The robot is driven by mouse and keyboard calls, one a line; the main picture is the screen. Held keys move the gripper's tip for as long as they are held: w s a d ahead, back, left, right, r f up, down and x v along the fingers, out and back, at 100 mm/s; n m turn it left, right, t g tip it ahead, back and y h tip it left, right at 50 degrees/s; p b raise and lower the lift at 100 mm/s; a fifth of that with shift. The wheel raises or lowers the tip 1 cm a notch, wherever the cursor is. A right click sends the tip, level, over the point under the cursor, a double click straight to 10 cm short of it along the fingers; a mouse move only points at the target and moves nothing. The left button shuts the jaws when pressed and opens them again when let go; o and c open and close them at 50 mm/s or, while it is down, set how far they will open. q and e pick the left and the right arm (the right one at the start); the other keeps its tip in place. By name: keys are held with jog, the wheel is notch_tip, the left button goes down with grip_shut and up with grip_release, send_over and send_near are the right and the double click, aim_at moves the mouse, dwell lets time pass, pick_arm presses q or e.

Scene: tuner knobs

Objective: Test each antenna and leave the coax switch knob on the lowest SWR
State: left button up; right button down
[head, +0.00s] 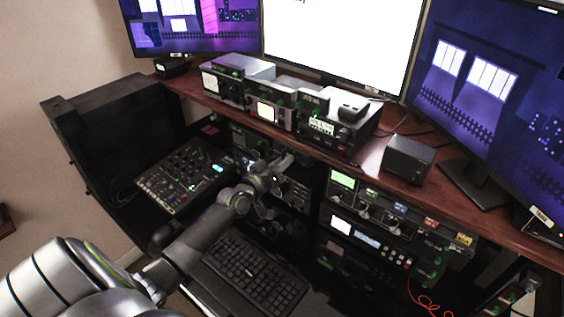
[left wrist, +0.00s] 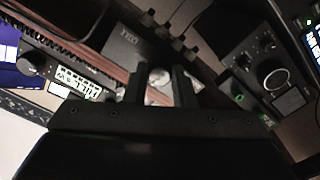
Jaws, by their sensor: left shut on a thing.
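My left gripper (head: 282,163) reaches in from the left, its tip just below the shelf's front edge and close to the dark equipment there. In the left wrist view its two dark fingers (left wrist: 162,88) are close together, shut on a small silver-grey round knob (left wrist: 160,77). The knob's pointer and markings are too blurred to read. A lower-right rack unit (head: 400,212) has a lit green display, blue, red and yellow labels, and several knobs. A lit meter (head: 266,110) faces forward on the shelf; its needle is unreadable. My right gripper is not in view.
Radios (head: 322,125) line the wooden shelf (head: 190,88) just above my left gripper. A mixer (head: 185,173) sits to its left and a keyboard (head: 255,273) lies below it. A small black box (head: 408,158) stands on the shelf at the right. Monitors (head: 342,40) stand behind.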

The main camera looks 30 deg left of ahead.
pick_arm(q)
jog(key=shift+n, duration=0.5)
jog(key=o, duration=1)
jog(key=s, duration=0.5)
jog(key=s+a+p, duration=0.1)
jog(key=s, duration=0.5)
jog(key=s+p, duration=0.1)
jog(key=s, duration=0.5)
jog(key=shift+s+a, duration=0.25)
